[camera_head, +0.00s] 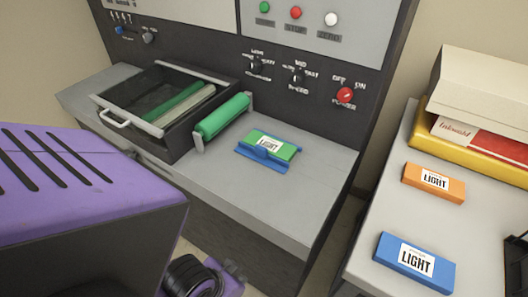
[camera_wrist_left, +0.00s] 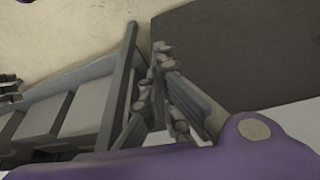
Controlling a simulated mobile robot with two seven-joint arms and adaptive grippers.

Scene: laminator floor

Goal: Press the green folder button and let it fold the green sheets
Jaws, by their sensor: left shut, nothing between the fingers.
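A green round button (camera_head: 264,7) sits on the light panel at the top, left of a red button (camera_head: 295,12) and a white one (camera_head: 331,19). A green pack labelled LIGHT (camera_head: 283,149) lies in a blue holder (camera_head: 263,157) on the machine's grey ledge. A green roller (camera_head: 222,117) stands beside a dark open tray (camera_head: 118,100) that holds green and pale strips (camera_head: 180,100). My left gripper (camera_wrist_left: 162,47) shows in the left wrist view, its fingers shut and empty, apart from the button. My right gripper is not in view.
A red power knob (camera_head: 345,95) and small switches sit on the dark panel. A side table at right (camera_head: 368,232) bears orange (camera_head: 434,183) and blue (camera_head: 413,264) LIGHT packs and a yellow tray (camera_head: 470,138). The ledge's right end is clear.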

